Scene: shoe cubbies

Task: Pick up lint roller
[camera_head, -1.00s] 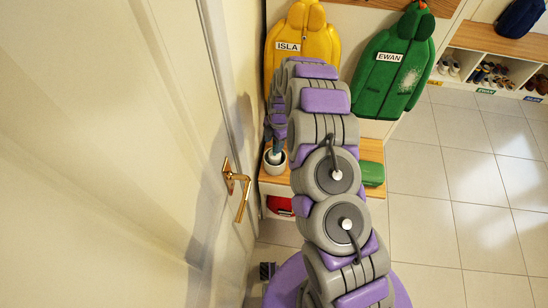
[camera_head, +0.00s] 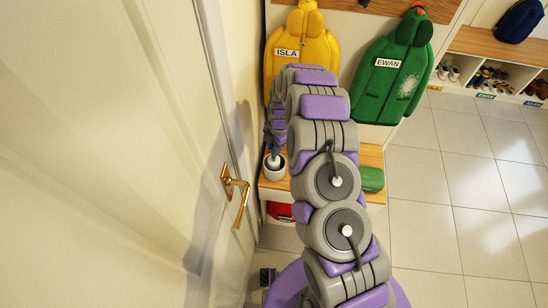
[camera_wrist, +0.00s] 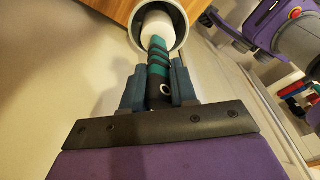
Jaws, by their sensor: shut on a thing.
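The lint roller has a dark handle with teal bands (camera_wrist: 158,72) and a white roller end (camera_wrist: 158,27), seen in the wrist view. Its white end sits inside the round white cup (camera_wrist: 183,32). My gripper (camera_wrist: 160,80) is shut on the handle, one finger on each side. In the head view the cup (camera_head: 274,172) stands on the wooden bench at the left, and a bit of teal shows above it. My arm hides much of that spot.
The door with its brass handle (camera_head: 236,190) is close on the left. A yellow jacket (camera_head: 302,45) and a green jacket (camera_head: 392,75) hang behind. A green case (camera_head: 371,179) lies on the bench (camera_head: 372,155). Tiled floor (camera_head: 460,190) is clear at the right.

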